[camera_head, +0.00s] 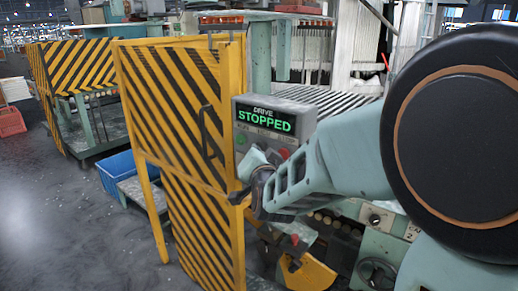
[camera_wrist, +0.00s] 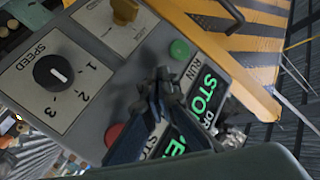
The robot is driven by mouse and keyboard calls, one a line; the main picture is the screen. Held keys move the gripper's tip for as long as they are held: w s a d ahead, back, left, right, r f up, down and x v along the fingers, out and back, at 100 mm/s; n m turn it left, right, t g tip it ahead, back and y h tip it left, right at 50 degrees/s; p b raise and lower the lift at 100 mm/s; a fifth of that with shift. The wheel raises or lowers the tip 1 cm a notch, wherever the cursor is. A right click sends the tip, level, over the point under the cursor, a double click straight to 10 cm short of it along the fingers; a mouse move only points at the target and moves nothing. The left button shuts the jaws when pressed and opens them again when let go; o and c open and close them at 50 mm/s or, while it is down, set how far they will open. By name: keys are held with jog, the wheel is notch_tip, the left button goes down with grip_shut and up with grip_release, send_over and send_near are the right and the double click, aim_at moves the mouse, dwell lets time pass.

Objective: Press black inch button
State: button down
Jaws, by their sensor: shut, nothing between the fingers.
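The black inch button is not visible in either view. My gripper covers the spot between the green and red buttons. The grey control box (camera_head: 305,110) has a display (camera_head: 266,120) reading "DRIVE STOPPED". In the wrist view, the green button (camera_wrist: 179,48) marked RUN is above my gripper (camera_wrist: 161,82), and the red button (camera_wrist: 113,135) is to its lower left. My gripper is shut and empty, its fingertips over the panel between these buttons. I cannot tell whether they touch it. In the head view, my gripper (camera_head: 259,158) is just below the display.
A black speed knob (camera_wrist: 55,73) and a yellow knob (camera_wrist: 125,10) share the panel. A yellow-and-black striped guard (camera_head: 180,100) with a handle stands left of the box. Machinery lies behind and below it. A blue crate (camera_head: 117,172) is on the left.

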jog(key=shift+w+d, duration=0.25)
dwell(0.5)
jog(key=shift+s+a, duration=0.1)
jog(key=shift+s+a+b, duration=0.4)
jog(key=shift+s+a, duration=0.1)
jog(key=shift+s, duration=0.15)
